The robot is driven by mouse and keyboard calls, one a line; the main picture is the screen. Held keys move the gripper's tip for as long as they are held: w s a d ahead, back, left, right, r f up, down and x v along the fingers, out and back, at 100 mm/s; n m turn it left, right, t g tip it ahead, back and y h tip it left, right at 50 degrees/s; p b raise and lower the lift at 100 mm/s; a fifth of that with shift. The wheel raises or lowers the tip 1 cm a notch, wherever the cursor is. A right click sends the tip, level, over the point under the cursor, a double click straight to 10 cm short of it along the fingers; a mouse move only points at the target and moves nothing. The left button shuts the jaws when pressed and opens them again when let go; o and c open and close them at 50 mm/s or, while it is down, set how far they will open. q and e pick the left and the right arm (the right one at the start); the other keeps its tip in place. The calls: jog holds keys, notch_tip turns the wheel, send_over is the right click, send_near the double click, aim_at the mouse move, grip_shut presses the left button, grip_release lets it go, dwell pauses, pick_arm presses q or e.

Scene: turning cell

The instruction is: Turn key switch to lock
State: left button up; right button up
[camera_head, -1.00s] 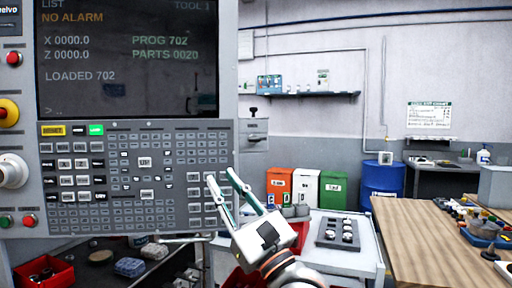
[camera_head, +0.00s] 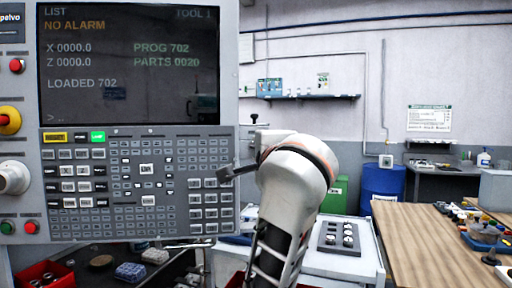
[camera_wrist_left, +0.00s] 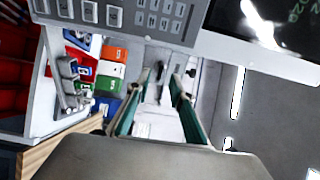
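The machine's control panel (camera_head: 226,236) fills the left of the head view, with a dark screen above rows of keys. I cannot make out a key switch for certain in either view. The panel (camera_wrist_left: 222,47) lies beyond the fingers, at the top of that view. My right gripper is not in view.
On the panel's left are a red button (camera_head: 17,66), a yellow-ringed stop button (camera_head: 8,121) and a white knob (camera_head: 12,178). A grey tray (camera_head: 326,242) lies right of my arm. A wooden table (camera_head: 425,235) stands at the right. A blue drum (camera_head: 382,184) is behind.

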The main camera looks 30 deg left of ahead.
pick_arm(q)
jog(key=x, duration=0.4)
grip_shut()
